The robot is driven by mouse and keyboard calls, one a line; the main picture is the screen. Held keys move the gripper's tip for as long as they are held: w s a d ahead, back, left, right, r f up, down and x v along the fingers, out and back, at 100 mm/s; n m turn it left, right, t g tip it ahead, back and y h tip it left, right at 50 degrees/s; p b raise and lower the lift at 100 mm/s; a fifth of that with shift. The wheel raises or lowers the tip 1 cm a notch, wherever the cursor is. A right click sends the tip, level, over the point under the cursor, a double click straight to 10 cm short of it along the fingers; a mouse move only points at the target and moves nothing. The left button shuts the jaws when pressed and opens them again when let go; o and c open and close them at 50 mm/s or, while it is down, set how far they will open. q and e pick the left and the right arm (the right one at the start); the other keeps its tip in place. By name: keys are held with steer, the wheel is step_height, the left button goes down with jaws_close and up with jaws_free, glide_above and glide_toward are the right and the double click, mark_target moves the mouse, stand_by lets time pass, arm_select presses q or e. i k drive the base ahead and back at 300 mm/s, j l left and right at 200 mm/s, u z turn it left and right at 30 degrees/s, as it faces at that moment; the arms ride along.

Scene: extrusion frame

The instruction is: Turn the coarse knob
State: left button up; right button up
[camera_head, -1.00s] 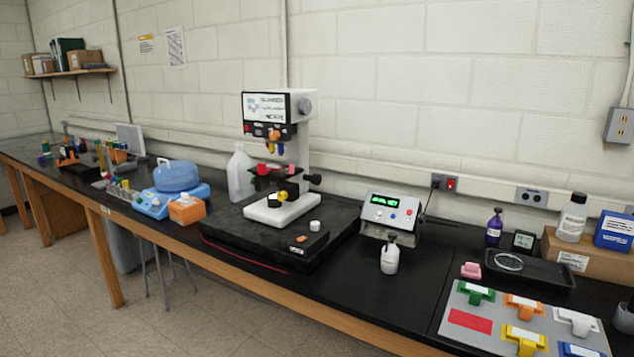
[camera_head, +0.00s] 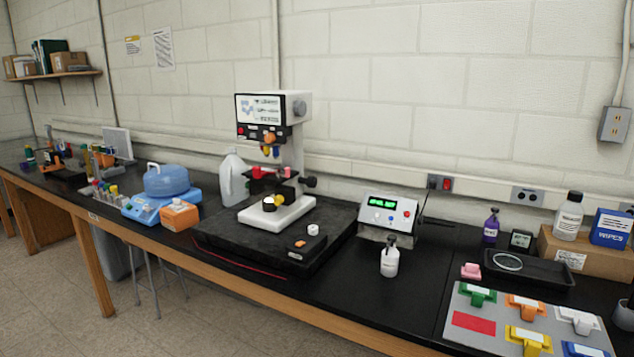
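The microscope (camera_head: 270,125) with a white head and screen stands upright on a black slab (camera_head: 320,250) near the middle of the bench. A dark round knob (camera_head: 309,182) sticks out on the right side of its column; I cannot tell for sure that this is the coarse knob. A yellow and black round part (camera_head: 274,201) sits low at the front, above the white base (camera_head: 280,215). Neither of my grippers is in the head view.
A control box (camera_head: 388,215) with a green display and a white bottle (camera_head: 389,258) stand right of the slab. A clear jug (camera_head: 233,180), orange box (camera_head: 180,214) and blue centrifuge (camera_head: 165,190) stand left. A grey board (camera_head: 460,342) with coloured pieces lies front right.

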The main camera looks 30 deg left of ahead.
mark_target(311, 181)
steer(key=j+z, duration=0.45)
steer(key=j, duration=0.9)
